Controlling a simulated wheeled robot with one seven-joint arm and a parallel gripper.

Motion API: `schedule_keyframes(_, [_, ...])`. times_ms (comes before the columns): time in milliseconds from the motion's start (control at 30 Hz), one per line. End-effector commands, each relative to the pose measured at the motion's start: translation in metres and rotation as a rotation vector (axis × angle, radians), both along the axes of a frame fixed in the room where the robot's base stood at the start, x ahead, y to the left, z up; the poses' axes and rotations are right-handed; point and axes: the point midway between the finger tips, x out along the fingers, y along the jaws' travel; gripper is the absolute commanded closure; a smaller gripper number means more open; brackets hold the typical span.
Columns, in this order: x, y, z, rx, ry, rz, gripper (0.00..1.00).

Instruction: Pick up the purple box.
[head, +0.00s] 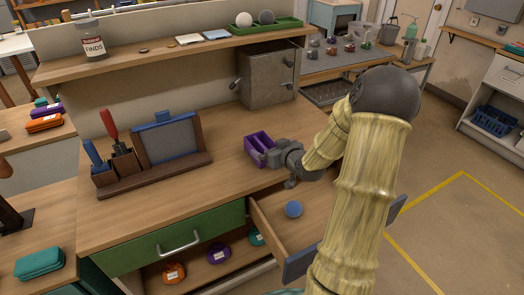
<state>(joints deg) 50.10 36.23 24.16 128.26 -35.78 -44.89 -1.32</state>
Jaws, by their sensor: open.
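The purple box (257,143) is a small open-topped box with a divider, standing on the wooden workbench (225,185) near the middle of the head view. My gripper (272,158) is at the box's near right side, reaching in from the right. Its jaws are open. The fingers are small and partly overlap the box in the picture, so I cannot tell whether they touch it or lie around it.
A grey metal cabinet (270,77) stands behind the box. A wooden holder with a framed panel (168,139) and tools is to the left. An open drawer (272,221) holding a blue round thing (293,208) juts out below my arm.

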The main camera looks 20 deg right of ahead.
Motion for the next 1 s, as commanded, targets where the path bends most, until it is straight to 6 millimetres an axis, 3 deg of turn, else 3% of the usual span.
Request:
schedule_keyframes(367, [0.042, 0.002, -0.020, 0.001, 0.000, -0.001, 0.02])
schedule_keyframes(900, [0.042, -0.001, -0.020, 0.000, 0.000, -0.007, 0.02])
schedule_keyframes(933, [0.042, -0.001, -0.020, 0.000, 0.000, -0.008, 0.04])
schedule_keyframes(1000, [0.042, -0.001, -0.020, 0.000, 0.000, -0.008, 0.18])
